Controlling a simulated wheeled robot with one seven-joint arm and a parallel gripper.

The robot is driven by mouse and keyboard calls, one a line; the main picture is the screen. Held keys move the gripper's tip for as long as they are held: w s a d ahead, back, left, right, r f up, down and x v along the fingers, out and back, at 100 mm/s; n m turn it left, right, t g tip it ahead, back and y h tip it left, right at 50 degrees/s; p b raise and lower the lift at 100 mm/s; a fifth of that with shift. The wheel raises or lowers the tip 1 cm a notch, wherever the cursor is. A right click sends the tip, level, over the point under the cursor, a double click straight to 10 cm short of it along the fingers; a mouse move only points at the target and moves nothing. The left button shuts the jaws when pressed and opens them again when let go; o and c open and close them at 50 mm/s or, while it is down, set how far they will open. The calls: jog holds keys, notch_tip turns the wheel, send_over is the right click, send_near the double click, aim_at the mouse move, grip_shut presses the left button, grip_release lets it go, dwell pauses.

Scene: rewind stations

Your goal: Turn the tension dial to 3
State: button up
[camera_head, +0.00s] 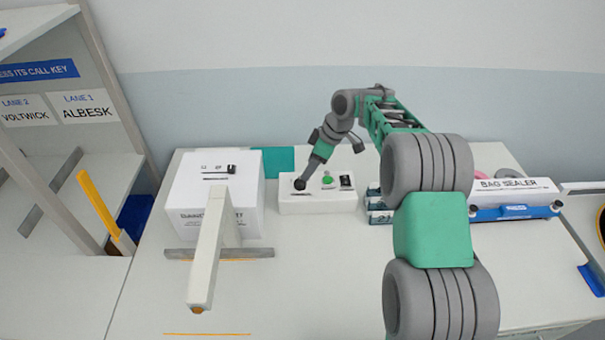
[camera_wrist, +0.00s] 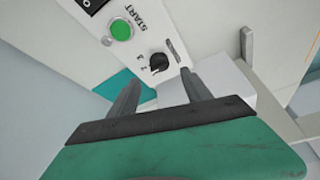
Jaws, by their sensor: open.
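The black dial (camera_wrist: 158,63) sits on a white control box, with small marks around it and a dark slot beside it in the wrist view. I cannot read its setting clearly. My gripper (camera_wrist: 161,76) is open, with its two fingers apart and the dial showing just beyond and between the tips. I cannot tell whether they touch it. In the head view my gripper (camera_head: 305,176) is at the left end of the white control box (camera_head: 335,205) and largely covers the dial there. The green START button (camera_wrist: 121,30) is beside the dial; it also shows in the head view (camera_head: 327,180).
A black switch (camera_head: 347,180) is on the box's right end. A large white box (camera_head: 188,190) stands to the left, with a pale arm-like post (camera_head: 208,245) before it. A bag sealer (camera_head: 514,198) stands to the right.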

aim_at(301, 181)
jog(key=p+x, duration=0.1)
jog(key=x, duration=0.6)
jog(key=shift+f+p, duration=0.25)
jog(key=shift+p, duration=0.1)
jog(key=shift+c, duration=0.3)
grip_shut()
